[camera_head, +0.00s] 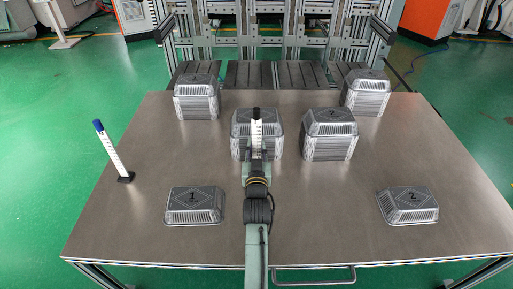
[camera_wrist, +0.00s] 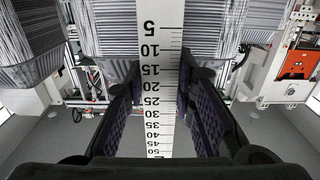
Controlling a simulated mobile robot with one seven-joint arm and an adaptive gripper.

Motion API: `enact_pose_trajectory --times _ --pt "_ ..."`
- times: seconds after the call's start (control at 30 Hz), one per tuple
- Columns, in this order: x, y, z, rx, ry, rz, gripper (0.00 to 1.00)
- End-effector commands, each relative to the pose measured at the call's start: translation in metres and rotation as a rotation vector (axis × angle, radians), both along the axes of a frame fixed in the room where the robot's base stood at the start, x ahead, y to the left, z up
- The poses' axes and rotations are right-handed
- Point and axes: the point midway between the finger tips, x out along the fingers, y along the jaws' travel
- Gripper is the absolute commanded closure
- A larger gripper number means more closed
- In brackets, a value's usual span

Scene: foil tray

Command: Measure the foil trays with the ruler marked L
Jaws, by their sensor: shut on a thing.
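My gripper (camera_head: 256,170) is shut on a white ruler (camera_head: 256,132) with a black top end, held upright in front of the middle-left tray stack (camera_head: 238,148). In the wrist view the ruler (camera_wrist: 160,35) runs between both fingers of my gripper (camera_wrist: 162,88), with numbers from 5 upward; its letter low down is hard to read. A second, blue-topped ruler (camera_head: 110,150) stands tilted in a black base at the left. Other foil tray stacks stand at back left (camera_head: 196,103), back right (camera_head: 367,97) and middle right (camera_head: 329,140), the last marked 2.
A single tray marked 1 (camera_head: 194,209) lies at front left, and one marked 2 (camera_head: 408,208) at front right. The metal table (camera_head: 330,220) is bare between them. A metal frame (camera_head: 280,50) stands behind the table.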

Motion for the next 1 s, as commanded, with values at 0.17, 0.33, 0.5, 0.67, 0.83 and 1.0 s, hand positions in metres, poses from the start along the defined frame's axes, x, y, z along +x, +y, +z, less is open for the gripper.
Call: enact_pose_trajectory --times 0.17,0.33,0.5,0.67,0.83,1.0 --pt "0.0000 0.0000 -0.0037 0.000 -0.002 0.000 1.00" --pt "0.0000 0.0000 -0.0072 0.000 -0.002 0.000 1.00" --pt "0.0000 0.0000 -0.0106 0.000 -0.002 0.000 1.00" --pt "0.0000 0.0000 -0.0096 0.000 -0.001 0.000 0.67" --pt "0.0000 0.0000 -0.0099 0.000 -0.001 0.000 0.55" --pt "0.0000 0.0000 -0.0102 0.000 0.000 0.000 0.53"
